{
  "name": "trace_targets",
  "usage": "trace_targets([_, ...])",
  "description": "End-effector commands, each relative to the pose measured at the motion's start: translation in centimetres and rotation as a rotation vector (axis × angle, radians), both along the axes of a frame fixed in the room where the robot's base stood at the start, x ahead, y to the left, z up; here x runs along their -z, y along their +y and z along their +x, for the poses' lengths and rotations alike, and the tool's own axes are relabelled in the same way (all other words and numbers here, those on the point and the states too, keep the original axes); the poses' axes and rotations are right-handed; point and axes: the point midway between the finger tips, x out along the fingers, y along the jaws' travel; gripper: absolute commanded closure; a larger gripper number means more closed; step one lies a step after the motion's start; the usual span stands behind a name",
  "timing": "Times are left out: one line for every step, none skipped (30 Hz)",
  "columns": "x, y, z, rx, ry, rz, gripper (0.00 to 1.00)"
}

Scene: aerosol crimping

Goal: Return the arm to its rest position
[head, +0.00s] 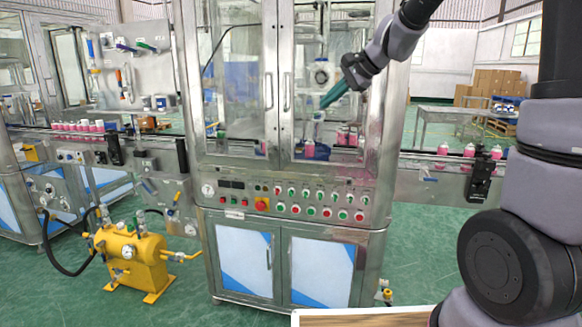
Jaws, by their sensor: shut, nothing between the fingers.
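My arm comes in from the right side of the view and reaches up and over toward the machine. My gripper (325,104) is at its end, a teal tool shape pointing down and left. It is shut and empty, in front of the right glass door of the crimping machine (233,163). From this view I cannot tell how far the gripper is from the glass. The lower part of my arm fills the right edge and hides what is behind it.
The control panel (290,199) with knobs and a red button is below the doors. Conveyors (430,162) with pink cans run on both sides. A yellow tank (130,254) stands on the floor at left. A wooden-topped surface (360,320) shows at the bottom. Cardboard boxes (490,83) are far back.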

Motion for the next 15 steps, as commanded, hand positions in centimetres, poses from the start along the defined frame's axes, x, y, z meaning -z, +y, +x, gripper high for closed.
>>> trace_targets([-1.4, -1.2, -2.5, -0.031, -0.04, -0.049, 1.0])
trace_targets([-1.9, -1.9, -3.8, -0.051, -0.06, -0.082, 1.0])
trace_targets([-2.4, -2.8, -5.6, -0.077, -0.085, -0.126, 1.0])
trace_targets([-2.8, -3.4, -7.0, -0.096, -0.102, -0.16, 1.0])
trace_targets([-3.1, -4.1, -8.3, -0.112, -0.12, -0.193, 1.0])
trace_targets([-3.4, -5.1, -10.1, -0.135, -0.143, -0.24, 1.0])
trace_targets([-3.5, -5.7, -11.5, -0.153, -0.159, -0.276, 1.0])
trace_targets([-3.6, -6.4, -12.8, -0.167, -0.175, -0.313, 1.0])
trace_targets([-3.6, -7.4, -14.5, -0.187, -0.196, -0.363, 1.0])
trace_targets([-3.7, -8.1, -15.8, -0.2, -0.21, -0.4, 1.0])
trace_targets([-3.6, -8.8, -17.1, -0.213, -0.223, -0.436, 1.0])
trace_targets([-3.4, -9.7, -18.6, -0.229, -0.239, -0.484, 1.0])
trace_targets([-3.3, -10.3, -19.7, -0.239, -0.25, -0.52, 1.0])
trace_targets([-3.1, -11.0, -20.7, -0.249, -0.26, -0.554, 1.0])
trace_targets([-2.9, -11.7, -21.9, -0.259, -0.27, -0.595, 1.0])
